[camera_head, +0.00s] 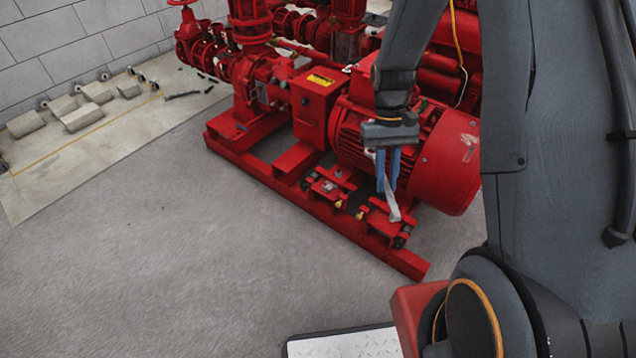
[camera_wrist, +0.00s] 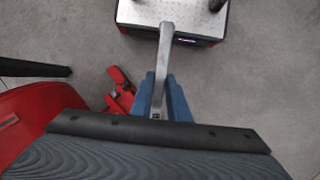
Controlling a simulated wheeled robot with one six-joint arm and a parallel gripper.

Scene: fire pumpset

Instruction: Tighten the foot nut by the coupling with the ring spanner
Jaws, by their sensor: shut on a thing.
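My gripper (camera_head: 388,188) points down beside the red motor (camera_head: 447,160), with its blue fingers shut on the grey ring spanner (camera_head: 394,208). The spanner hangs below the fingers, near the right part of the motor's foot rail; whether it touches anything is unclear. In the wrist view the spanner (camera_wrist: 164,62) sticks out beyond the fingers (camera_wrist: 162,95). A red guard box (camera_head: 316,100) with a yellow label covers the coupling area, left of the motor. Small brass and silver fasteners (camera_head: 338,204) sit on the foot rail, left of the spanner. I cannot tell which is the foot nut.
The pumpset stands on a red base frame (camera_head: 300,198). Red pipes and valves (camera_head: 205,50) rise at the back left. Pale blocks (camera_head: 82,117) lie by the wall. The grey floor (camera_head: 180,260) in front of the frame is clear.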

